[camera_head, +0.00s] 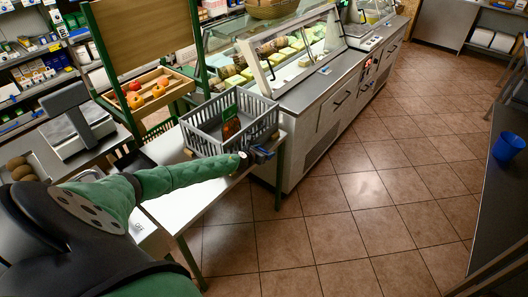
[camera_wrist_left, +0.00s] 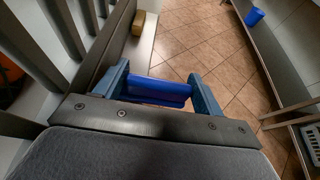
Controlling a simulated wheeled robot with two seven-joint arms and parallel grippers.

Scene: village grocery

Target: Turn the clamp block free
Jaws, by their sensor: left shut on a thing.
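My left gripper (camera_head: 262,153) is at the front right corner of a grey slatted crate (camera_head: 203,137) on the white table. In the left wrist view, its two blue-grey fingers stand on either side of a blue block (camera_wrist_left: 158,91), which I take to be the clamp block. The gripper (camera_wrist_left: 160,84) is shut on this block. The block looks like a smooth bar lying across between the fingers. What it is fixed to, if anything, is hidden. In the head view the block is too small to make out. My right gripper is not in view.
The white table (camera_head: 208,205) has free room in front of the crate. The crate holds a reddish-brown item (camera_head: 231,128). A glass cheese counter (camera_head: 325,90) stands behind to the right. Tiled floor (camera_head: 350,225) lies open. A blue cup (camera_head: 508,147) stands on the right-hand counter.

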